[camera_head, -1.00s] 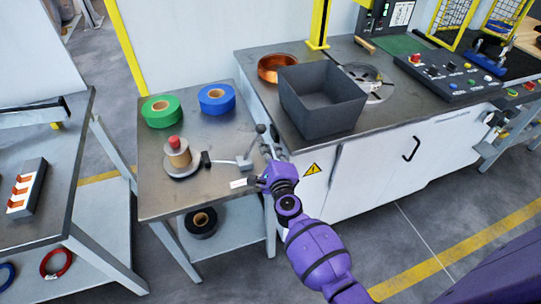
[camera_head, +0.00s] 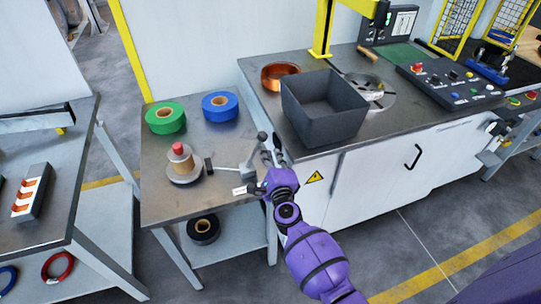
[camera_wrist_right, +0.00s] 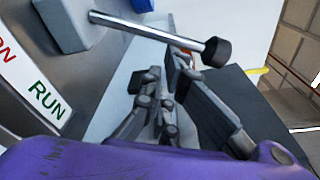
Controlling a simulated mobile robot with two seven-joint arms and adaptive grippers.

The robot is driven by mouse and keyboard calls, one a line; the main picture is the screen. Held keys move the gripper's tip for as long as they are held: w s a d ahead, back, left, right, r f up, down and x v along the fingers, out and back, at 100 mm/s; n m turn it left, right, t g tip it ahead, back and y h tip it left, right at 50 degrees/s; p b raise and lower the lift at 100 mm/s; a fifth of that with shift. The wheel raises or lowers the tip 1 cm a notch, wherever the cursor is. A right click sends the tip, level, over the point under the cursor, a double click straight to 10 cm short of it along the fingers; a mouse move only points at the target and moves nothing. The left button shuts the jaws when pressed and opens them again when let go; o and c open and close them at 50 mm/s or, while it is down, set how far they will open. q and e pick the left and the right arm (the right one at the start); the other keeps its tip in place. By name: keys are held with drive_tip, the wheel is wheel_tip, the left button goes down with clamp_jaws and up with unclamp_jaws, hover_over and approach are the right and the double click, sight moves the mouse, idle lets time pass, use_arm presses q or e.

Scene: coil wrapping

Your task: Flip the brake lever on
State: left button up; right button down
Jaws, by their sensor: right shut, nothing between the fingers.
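The brake lever (camera_head: 254,152) is a thin metal rod with a black knob, rising from a grey block on the left steel table. In the right wrist view the lever (camera_wrist_right: 160,32) slants across the top, its black knob just beyond the fingers. My right gripper (camera_head: 269,152) is shut and empty, close beside the lever on its right. In the wrist view the right gripper (camera_wrist_right: 162,82) shows below the rod; I cannot tell whether it touches. A label plate (camera_wrist_right: 38,90) reads RUN in green, with a partly cut-off red word. My left gripper is not in view.
Green tape (camera_head: 165,118), blue tape (camera_head: 220,105) and a spool with a red top (camera_head: 181,163) stand on the lever's table. A dark open bin (camera_head: 325,128) and a copper coil (camera_head: 279,74) sit on the right bench. The bench side is close to my gripper.

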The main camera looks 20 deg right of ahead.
sight(257, 146)
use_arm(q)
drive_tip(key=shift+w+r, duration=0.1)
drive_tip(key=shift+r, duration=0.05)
use_arm(e)
drive_tip(key=shift+a+r, duration=0.15)
drive_tip(key=shift+a+r+n+p, duration=0.4)
drive_tip(key=shift+r+n, duration=0.1)
drive_tip(key=shift+n, duration=0.2)
drive_tip(key=a+r+n, duration=0.1)
drive_tip(key=n, duration=0.1)
drive_tip(key=a+n+p, duration=0.1)
drive_tip(key=n, duration=0.1)
drive_tip(key=shift+a+r+t, duration=0.35)
drive_tip(key=shift+r+t, duration=0.05)
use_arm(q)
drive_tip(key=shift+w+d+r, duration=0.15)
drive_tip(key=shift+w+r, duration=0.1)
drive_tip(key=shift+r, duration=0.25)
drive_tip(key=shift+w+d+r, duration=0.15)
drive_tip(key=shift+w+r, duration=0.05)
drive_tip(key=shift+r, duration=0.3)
use_arm(e)
drive_tip(key=shift+s+a+r+n, duration=0.1)
drive_tip(key=shift+a+n, duration=0.55)
drive_tip(key=shift+n, duration=0.3)
drive_tip(key=shift+a+r+n, duration=0.1)
drive_tip(key=shift+a+n, duration=0.5)
drive_tip(key=shift+n, duration=0.35)
